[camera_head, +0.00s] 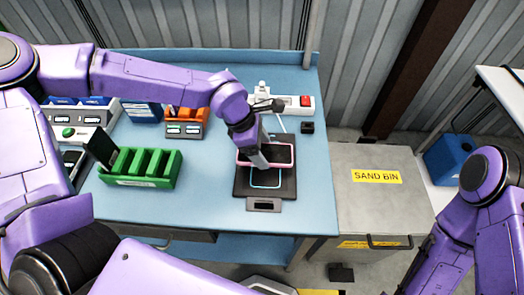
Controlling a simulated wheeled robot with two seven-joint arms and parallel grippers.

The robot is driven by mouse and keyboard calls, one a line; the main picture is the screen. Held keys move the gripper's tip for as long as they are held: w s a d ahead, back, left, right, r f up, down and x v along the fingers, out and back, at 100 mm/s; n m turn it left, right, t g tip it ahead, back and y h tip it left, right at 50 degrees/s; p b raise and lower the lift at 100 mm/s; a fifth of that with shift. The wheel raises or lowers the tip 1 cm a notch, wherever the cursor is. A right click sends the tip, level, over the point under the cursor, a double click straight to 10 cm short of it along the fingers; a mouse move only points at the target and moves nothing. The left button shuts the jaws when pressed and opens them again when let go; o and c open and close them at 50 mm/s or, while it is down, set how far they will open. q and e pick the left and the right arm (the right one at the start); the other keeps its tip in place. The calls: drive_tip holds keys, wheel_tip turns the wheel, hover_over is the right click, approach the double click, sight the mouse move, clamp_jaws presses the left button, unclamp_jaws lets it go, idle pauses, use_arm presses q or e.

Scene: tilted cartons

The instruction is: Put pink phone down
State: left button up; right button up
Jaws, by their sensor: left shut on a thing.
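The pink phone (279,154) has a dark face and a pink rim. My left gripper (257,156) is shut on it at its left part and covers some of it. The phone is over the back part of a black pad (287,187) on the blue table. A light-blue outline (266,184) on the pad shows just in front of the phone. I cannot tell whether the phone touches the pad. My right arm is at the right edge, and its gripper is out of view.
A green slotted rack (140,182) with a dark phone (102,150) at its back left stands on the table (215,205). An orange rack (187,115) is behind. A white power strip (291,104) lies behind the pad. A sand bin (372,205) stands right of the table.

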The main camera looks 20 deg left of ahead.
use_arm(q)
wheel_tip(320, 180, down, 3)
drive_tip(key=shift+d+f+p, duration=0.15)
drive_tip(key=shift+p, duration=0.55)
drive_tip(key=shift+w+f, duration=0.15)
drive_tip(key=shift+f, duration=0.05)
drive_tip(key=o, duration=1.1)
drive_tip(key=shift+o, duration=0.2)
drive_tip(key=shift+r, duration=0.3)
drive_tip(key=b+v, duration=0.2)
drive_tip(key=v, duration=0.9)
drive_tip(key=shift+r, duration=0.3)
